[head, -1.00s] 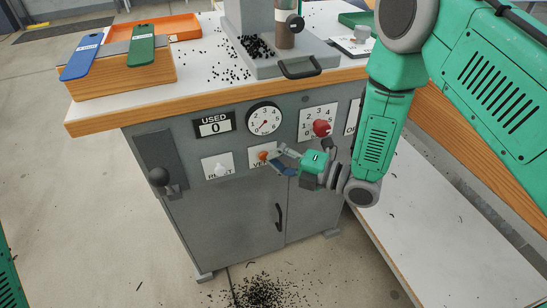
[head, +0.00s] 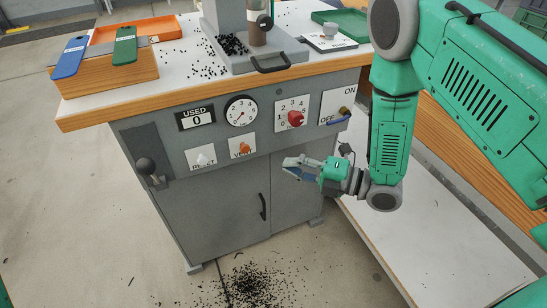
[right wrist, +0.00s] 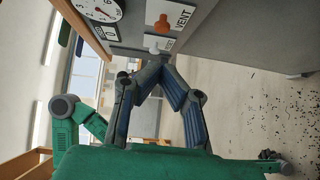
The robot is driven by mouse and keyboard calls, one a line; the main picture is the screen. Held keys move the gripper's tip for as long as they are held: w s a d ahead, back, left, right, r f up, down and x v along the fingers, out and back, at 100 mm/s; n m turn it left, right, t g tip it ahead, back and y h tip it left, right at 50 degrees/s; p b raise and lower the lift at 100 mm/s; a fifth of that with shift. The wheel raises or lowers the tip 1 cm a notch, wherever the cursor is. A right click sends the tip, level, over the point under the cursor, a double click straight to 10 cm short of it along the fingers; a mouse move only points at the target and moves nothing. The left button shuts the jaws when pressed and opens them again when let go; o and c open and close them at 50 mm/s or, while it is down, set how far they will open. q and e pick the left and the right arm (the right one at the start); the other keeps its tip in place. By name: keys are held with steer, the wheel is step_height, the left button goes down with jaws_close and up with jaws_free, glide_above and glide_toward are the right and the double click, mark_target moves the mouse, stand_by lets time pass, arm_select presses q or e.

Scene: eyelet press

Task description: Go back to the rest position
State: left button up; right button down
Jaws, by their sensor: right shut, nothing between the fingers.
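My right gripper (head: 287,167) hangs in front of the grey press cabinet (head: 215,205), right of and below the orange VENT knob (head: 244,148). It is apart from the knob, with clear air between. In the right wrist view its fingers (right wrist: 153,66) meet at the tips, shut and empty. The VENT plate (right wrist: 182,18) shows beyond them. The front panel also has a pale RESET knob (head: 203,160), a dial (head: 240,110), a red selector knob (head: 296,118) and a USED counter (head: 197,118) reading 0. My left gripper is out of view.
A black-knobbed lever (head: 145,165) is on the panel's left. An ON/OFF switch plate (head: 338,103) is at the right, above my gripper. A low white shelf (head: 440,235) lies below my right arm. Black bits litter the worktop and floor.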

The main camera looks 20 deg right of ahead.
steer(key=shift+v, duration=0.8)
steer(key=shift+f, duration=0.15)
steer(key=s+d+f+m+g+h+p, duration=0.2)
steer(key=s+f+m+g+h+p, duration=0.3)
steer(key=s+f+m+h, duration=0.7)
steer(key=s+d+r+m+g, duration=0.1)
steer(key=s+d+m+g, duration=0.1)
steer(key=s+m, duration=0.5)
steer(key=s+d+r+m+g+h+p, duration=0.1)
steer(key=s+m+g, duration=0.3)
steer(key=s+m, duration=0.2)
steer(key=shift+s+d+m+p, duration=0.3)
steer(key=shift+s+d+m, duration=0.1)
steer(key=shift+m, duration=0.4)
steer(key=shift+w+r, duration=0.1)
steer(key=shift+w, duration=0.05)
